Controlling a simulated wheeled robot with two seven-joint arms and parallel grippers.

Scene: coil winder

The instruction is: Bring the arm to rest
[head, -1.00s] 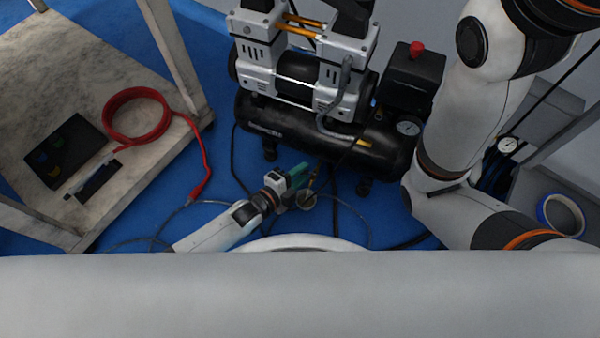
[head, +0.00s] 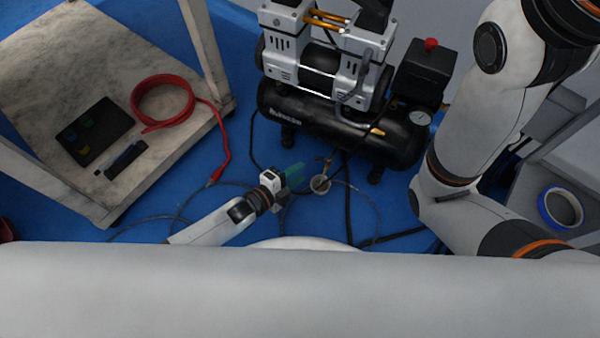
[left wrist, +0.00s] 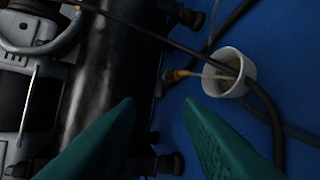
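My left gripper (head: 293,176) has green fingers and is low over the blue floor, in front of the black air compressor (head: 340,131). In the left wrist view its two green fingers (left wrist: 160,135) stand apart with nothing between them. A small white cup-like piece (head: 320,184) with a brass fitting is just right of the fingers, apart from them. It also shows beyond the fingers in the left wrist view (left wrist: 230,72). My right arm is folded at the right of the head view; its gripper is out of sight.
Thin hoses and cables lie on the floor around my left arm. A blue tape roll (head: 561,208) is on a grey surface at the right.

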